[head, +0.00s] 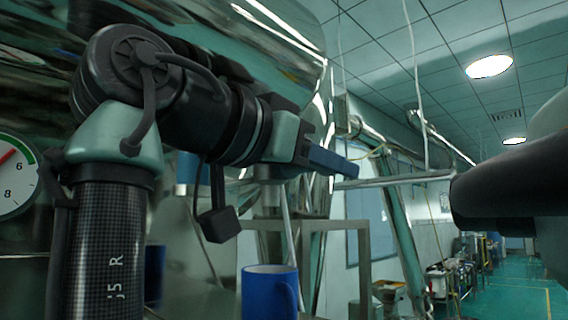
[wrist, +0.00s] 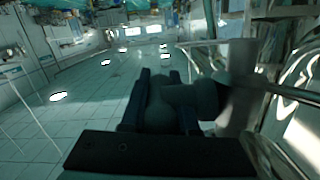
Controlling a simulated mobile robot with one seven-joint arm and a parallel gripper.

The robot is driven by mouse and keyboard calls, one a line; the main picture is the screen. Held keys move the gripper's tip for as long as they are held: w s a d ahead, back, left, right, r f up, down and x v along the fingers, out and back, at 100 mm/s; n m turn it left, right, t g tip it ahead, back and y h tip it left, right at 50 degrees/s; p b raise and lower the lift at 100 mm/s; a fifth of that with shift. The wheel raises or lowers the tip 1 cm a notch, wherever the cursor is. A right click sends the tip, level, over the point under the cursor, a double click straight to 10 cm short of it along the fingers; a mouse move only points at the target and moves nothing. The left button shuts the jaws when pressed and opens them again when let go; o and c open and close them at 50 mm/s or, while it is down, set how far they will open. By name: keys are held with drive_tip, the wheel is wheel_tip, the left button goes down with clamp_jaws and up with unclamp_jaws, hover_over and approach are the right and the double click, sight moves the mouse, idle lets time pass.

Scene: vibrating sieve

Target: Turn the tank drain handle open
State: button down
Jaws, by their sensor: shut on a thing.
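My gripper (head: 332,162) is in the middle of the head view, with its blue fingers pointing right, just below the shiny curved tank (head: 200,30). In the wrist view the two dark fingers (wrist: 162,78) stand on either side of a grey-green handle (wrist: 160,103), shut on it. From between the fingers the handle runs right towards a pale cylindrical fitting (wrist: 240,85). In the head view the handle is hidden by the fingers and wrist, so its turn angle cannot be told there.
A pale horizontal bar (head: 400,181) runs right from beside the fingers. A dial gauge (head: 14,178) is at the far left. The green aisle floor (head: 510,297) at the right is open.

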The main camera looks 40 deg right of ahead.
drive_tip(key=shift+f, duration=0.1)
drive_tip(key=c, duration=0.7)
unclamp_jaws()
drive_tip(key=a+b, duration=0.1)
drive_tip(key=a, duration=0.1)
drive_tip(key=a+b, duration=0.1)
drive_tip(key=a, duration=0.1)
drive_tip(key=a+b, duration=0.1)
drive_tip(key=a, duration=0.1)
drive_tip(key=shift+s+a+r, duration=0.25)
drive_tip(key=shift+a+r, duration=0.05)
drive_tip(key=shift+r, duration=0.05)
drive_tip(key=shift+a+r, duration=0.15)
drive_tip(key=shift+a, duration=0.25)
